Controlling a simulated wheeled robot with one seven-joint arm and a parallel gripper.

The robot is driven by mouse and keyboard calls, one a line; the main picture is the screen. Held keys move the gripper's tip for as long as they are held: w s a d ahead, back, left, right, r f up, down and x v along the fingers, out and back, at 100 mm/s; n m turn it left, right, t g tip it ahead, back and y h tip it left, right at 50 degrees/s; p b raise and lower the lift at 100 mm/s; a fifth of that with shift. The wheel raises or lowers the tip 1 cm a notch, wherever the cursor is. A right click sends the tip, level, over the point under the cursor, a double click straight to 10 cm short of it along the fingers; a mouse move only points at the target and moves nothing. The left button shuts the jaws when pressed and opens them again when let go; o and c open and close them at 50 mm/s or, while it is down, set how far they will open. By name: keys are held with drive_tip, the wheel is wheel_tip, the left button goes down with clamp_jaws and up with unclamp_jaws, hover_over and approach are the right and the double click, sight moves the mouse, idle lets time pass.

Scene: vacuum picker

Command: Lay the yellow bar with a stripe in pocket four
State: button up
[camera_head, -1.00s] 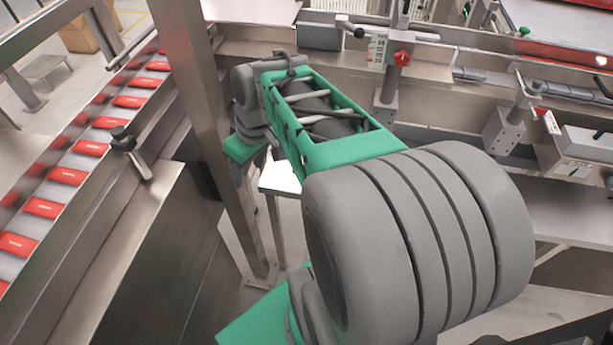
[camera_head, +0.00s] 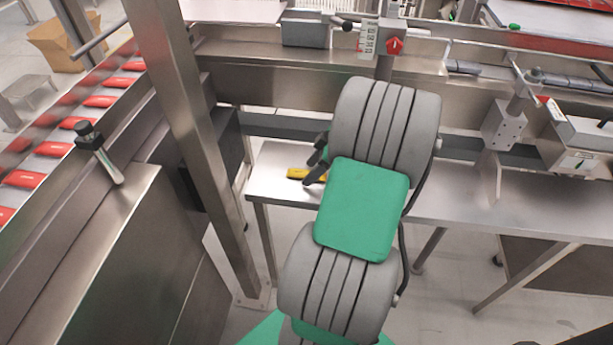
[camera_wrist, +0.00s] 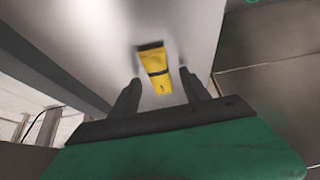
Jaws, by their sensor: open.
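The yellow bar (camera_head: 297,173) lies near the left end of a metal table (camera_head: 268,190). In the wrist view the yellow bar (camera_wrist: 156,70) shows a dark stripe across it and a dark far end. My gripper (camera_head: 314,165) is at the bar, partly hidden by my arm. In the wrist view my gripper (camera_wrist: 160,88) is open, one finger on each side of the bar's near end, with gaps visible. I cannot tell how high the fingers are above the table. No numbered pocket can be made out.
A steel post (camera_head: 195,150) stands left of the table. A conveyor with red packs (camera_head: 99,101) runs along the left. A metal rail (camera_head: 285,63) with clamps crosses behind the table. The table right of my arm looks bare.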

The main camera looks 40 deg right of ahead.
drive_tip(key=shift+f, duration=0.1)
drive_tip(key=shift+c, duration=0.4)
clamp_jaws()
